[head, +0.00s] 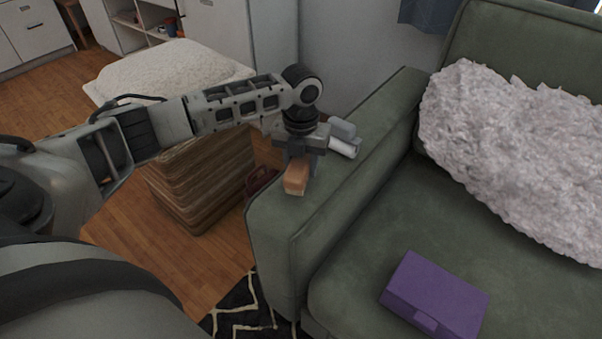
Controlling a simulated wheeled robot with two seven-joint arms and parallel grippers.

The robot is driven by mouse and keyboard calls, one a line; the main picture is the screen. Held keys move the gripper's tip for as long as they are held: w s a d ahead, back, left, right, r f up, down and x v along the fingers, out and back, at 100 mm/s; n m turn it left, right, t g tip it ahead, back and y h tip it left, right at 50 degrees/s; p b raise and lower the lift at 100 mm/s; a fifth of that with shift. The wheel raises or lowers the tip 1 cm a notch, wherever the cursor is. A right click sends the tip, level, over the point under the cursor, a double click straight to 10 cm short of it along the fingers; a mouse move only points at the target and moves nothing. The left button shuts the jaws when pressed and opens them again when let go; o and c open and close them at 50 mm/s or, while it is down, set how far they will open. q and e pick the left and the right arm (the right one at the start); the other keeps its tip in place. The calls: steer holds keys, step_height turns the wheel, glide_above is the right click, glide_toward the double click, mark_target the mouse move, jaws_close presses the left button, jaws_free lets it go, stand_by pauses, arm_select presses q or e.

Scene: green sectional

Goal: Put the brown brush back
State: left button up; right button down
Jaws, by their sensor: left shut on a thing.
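The brown brush (297,178) is a small tan-brown block with a paler lower edge. It is at the top of the green sofa's left armrest (335,195), under my left gripper (300,158). My left gripper points down and is shut on the brush. The gripper hides part of the brush, and I cannot tell whether the brush touches the armrest. My right gripper is not in view.
A purple box (435,296) lies on the sofa seat, and a fluffy pale cushion (515,150) leans on the backrest. A brown woven ottoman (205,190) with a white cushion (175,68) stands left of the armrest. A dark reddish thing (262,181) shows between them.

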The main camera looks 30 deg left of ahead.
arm_select(q)
steer(key=shift+f, duration=1.35)
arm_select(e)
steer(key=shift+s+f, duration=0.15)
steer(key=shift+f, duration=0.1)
arm_select(q)
steer(key=shift+f, duration=0.1)
steer(key=o, duration=0.9)
steer(key=shift+o, duration=0.2)
step_height(320, 180, up, 12)
steer(key=shift+r+p, duration=0.15)
steer(key=shift+p, duration=0.75)
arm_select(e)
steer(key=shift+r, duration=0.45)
